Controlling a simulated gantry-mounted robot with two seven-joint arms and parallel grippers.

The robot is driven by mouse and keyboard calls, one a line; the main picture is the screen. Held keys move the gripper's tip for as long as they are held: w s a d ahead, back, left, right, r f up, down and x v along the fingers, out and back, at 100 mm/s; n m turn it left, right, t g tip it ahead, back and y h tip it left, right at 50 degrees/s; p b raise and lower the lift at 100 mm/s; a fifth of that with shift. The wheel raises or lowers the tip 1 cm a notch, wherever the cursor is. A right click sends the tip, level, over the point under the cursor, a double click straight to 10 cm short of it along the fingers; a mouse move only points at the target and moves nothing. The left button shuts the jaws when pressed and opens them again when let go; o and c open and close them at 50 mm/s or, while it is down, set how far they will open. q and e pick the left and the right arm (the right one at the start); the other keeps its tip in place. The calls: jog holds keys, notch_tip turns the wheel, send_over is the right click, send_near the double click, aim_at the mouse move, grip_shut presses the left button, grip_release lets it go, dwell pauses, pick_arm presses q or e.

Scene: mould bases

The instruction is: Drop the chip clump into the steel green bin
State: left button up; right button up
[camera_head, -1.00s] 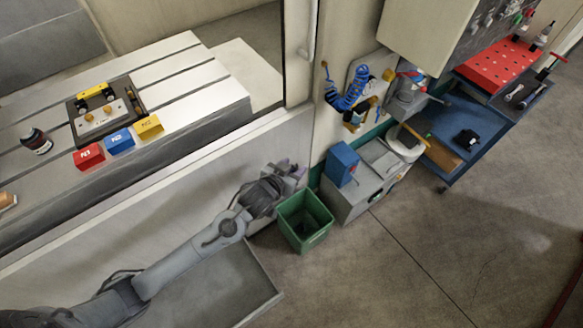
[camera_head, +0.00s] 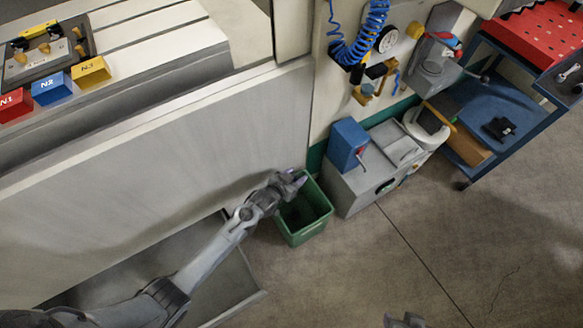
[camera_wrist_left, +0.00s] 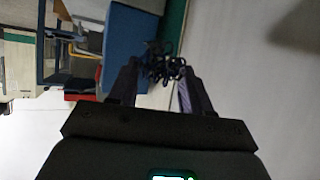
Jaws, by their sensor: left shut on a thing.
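The green bin (camera_head: 310,228) stands on the floor beside the grey cabinet, open at the top, with a dark inside. My left gripper (camera_head: 298,180) is at the bin's back left rim in the head view, partly over the opening. In the left wrist view, my left gripper (camera_wrist_left: 158,88) is shut on the chip clump (camera_wrist_left: 163,65), a dark tangle of curls between the fingertips. The clump cannot be made out clearly in the head view. A small grey part of my right arm's end (camera_head: 404,320) shows at the bottom edge; its jaws cannot be made out.
A grey cabinet (camera_head: 352,190) with a blue box (camera_head: 347,143) on it stands right of the bin. The pale machine side (camera_head: 150,160) is behind and left of my arm. A blue cart (camera_head: 490,95) stands at upper right. The floor (camera_head: 400,250) to the right is clear.

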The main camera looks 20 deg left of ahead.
pick_arm(q)
jog(key=f, duration=0.1)
jog(key=f+b, duration=0.1)
jog(key=shift+s+d+f, duration=0.15)
jog(key=shift+d+f, duration=0.15)
jog(key=shift+f, duration=0.05)
jog(key=shift+d+f+b, duration=0.1)
jog(key=shift+f+b, duration=0.2)
jog(key=shift+f, duration=0.25)
notch_tip(320, 180, down, 5)
jog(key=b, duration=0.5)
jog(key=shift+f, duration=0.1)
